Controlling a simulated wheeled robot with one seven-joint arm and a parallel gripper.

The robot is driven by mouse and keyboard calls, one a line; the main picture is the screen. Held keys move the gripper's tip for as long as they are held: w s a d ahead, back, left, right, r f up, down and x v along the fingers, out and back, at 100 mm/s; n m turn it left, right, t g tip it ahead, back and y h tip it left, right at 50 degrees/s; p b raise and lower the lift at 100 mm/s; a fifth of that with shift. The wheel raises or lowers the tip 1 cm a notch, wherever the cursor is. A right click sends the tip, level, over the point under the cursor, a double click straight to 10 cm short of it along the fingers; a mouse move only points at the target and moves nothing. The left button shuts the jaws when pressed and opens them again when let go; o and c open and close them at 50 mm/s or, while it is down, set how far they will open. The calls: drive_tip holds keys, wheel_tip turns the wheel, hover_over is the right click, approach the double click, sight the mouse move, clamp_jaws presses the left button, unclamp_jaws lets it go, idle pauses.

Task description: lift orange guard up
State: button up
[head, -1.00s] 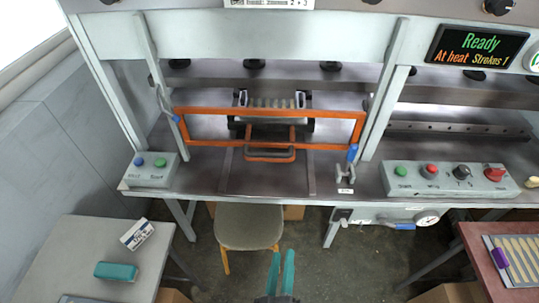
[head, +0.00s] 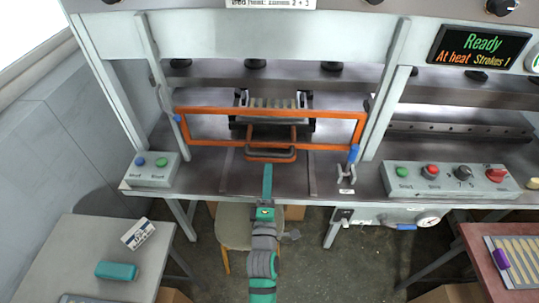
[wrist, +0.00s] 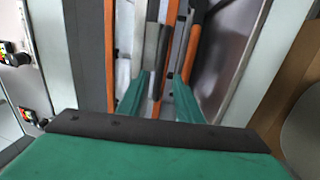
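The orange guard (head: 215,111) is a rectangular frame across the front of the press opening, low, near the bed. A grey handle (head: 286,154) on an orange bracket sits at the middle of its lower side. My gripper (head: 267,167) reaches up from below, its green fingertips just in front of the handle. The fingers show edge-on there. In the wrist view my gripper (wrist: 160,85) has its two fingers apart, with the grey handle (wrist: 151,48) and an orange bar of the guard (wrist: 109,55) ahead. Contact with the handle cannot be told.
A stool (head: 234,225) stands under the press, partly behind my arm. Control boxes sit at the left (head: 150,170) and right (head: 450,180) of the press bed. A side table (head: 75,260) is at left, a red-topped one (head: 480,250) at right. The display (head: 478,47) reads Ready.

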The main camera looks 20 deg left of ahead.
sight(270, 155)
drive_tip(key=x, duration=0.8)
drive_tip(key=shift+w, duration=0.15)
clamp_jaws()
